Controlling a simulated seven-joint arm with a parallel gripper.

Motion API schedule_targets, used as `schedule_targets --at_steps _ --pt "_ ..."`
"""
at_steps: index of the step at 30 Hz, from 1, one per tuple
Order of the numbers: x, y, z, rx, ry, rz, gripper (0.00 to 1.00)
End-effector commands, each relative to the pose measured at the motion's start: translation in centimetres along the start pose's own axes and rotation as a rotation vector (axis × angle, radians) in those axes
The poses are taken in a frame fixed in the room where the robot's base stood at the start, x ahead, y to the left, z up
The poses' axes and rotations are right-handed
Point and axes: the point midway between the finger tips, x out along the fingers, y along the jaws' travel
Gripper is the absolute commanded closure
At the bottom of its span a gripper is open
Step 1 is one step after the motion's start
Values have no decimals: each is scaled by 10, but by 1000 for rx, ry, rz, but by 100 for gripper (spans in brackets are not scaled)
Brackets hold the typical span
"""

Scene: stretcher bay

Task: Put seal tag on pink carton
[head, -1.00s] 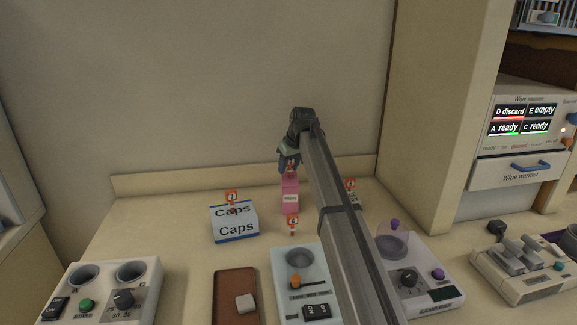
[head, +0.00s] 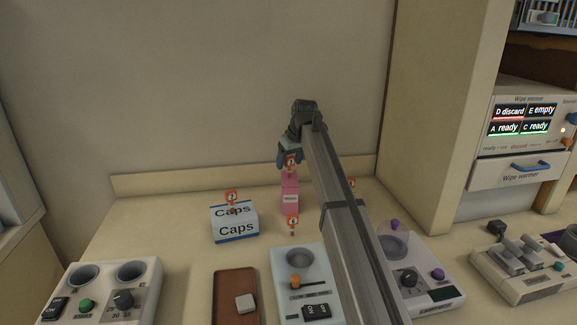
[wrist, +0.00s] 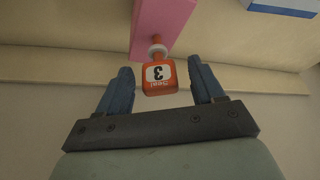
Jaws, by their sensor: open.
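The pink carton (head: 290,197) stands upright on the counter near the back wall. An orange seal tag (head: 290,161) marked 3 stands at the carton's top. In the wrist view, the tag (wrist: 159,77) has a pale round foot that meets the pink carton (wrist: 160,25); whether it is fixed there I cannot tell. My gripper (head: 290,160) is above the carton. In the wrist view, its blue fingers (wrist: 160,68) are spread apart on either side of the tag, with visible gaps.
A Caps box (head: 236,224) with an orange tag stands left of the carton. Another orange tag (head: 292,223) is in front, and one (head: 351,184) is at right, partly behind my arm. A brown tray (head: 234,298) and several devices fill the counter's front.

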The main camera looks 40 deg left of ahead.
Motion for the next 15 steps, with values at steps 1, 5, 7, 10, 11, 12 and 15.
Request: schedule_targets --at_steps 1,5,7,10,11,12,15 --pt "-10 0 0 0 1 0 33" --pt "-36 0 0 0 2 1 33" --pt "-48 0 0 0 1 0 33" --pt "-64 0 0 0 1 0 33" --pt "-68 0 0 0 0 0 33" --pt "-74 0 0 0 0 0 33" --pt "-84 0 0 0 1 0 33"
